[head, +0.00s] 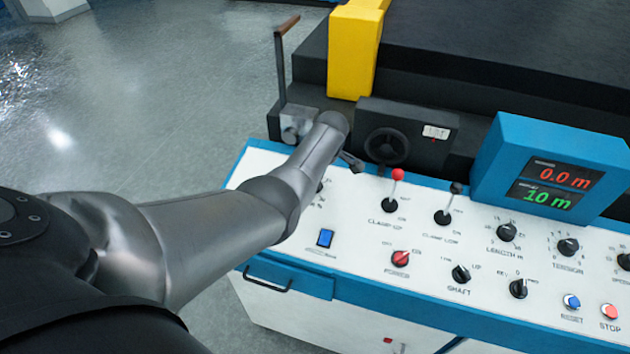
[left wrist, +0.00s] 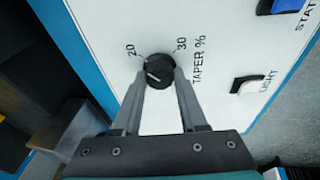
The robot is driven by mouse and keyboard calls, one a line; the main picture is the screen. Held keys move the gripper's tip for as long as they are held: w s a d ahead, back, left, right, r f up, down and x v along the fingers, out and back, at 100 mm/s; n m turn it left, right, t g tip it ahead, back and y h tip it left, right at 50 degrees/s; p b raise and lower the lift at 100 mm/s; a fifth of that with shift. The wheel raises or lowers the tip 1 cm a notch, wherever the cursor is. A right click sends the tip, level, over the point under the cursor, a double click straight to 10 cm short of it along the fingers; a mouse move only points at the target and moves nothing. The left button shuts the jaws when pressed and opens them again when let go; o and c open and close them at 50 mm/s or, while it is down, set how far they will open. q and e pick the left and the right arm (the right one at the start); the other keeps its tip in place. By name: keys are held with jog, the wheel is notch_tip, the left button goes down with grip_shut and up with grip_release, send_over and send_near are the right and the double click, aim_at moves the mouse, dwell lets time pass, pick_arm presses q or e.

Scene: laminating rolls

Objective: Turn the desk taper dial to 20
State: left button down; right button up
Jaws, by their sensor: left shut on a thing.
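The taper dial (left wrist: 158,70) is a round black knob on the white panel, with the printed words TAPER % beside it. In the left wrist view the mark 20 stands to its upper left and 30 to its upper right. A short pale pointer line shows on the knob's face, toward its left side; its exact reading is hard to tell. My left gripper (left wrist: 160,80) is shut on the dial, one finger on each side. In the head view my left forearm covers most of the dial and the gripper. My right gripper is in neither view.
The panel (head: 350,215) carries a red-knobbed lever (head: 397,176), a black-knobbed lever (head: 455,188), a blue rocker switch (head: 325,237) and several other dials. A blue display box (head: 490,165) stands at the right. A light switch (left wrist: 247,83) is near the taper dial.

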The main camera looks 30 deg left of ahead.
pick_arm(q)
jog(key=shift+n, duration=0.3)
jog(key=shift+c, duration=2.2)
grip_release()
jog(key=shift+d+r, duration=0.15)
jog(key=shift+r, duration=0.45)
jog(key=p+v, duration=0.3)
jog(key=v, duration=1.1)
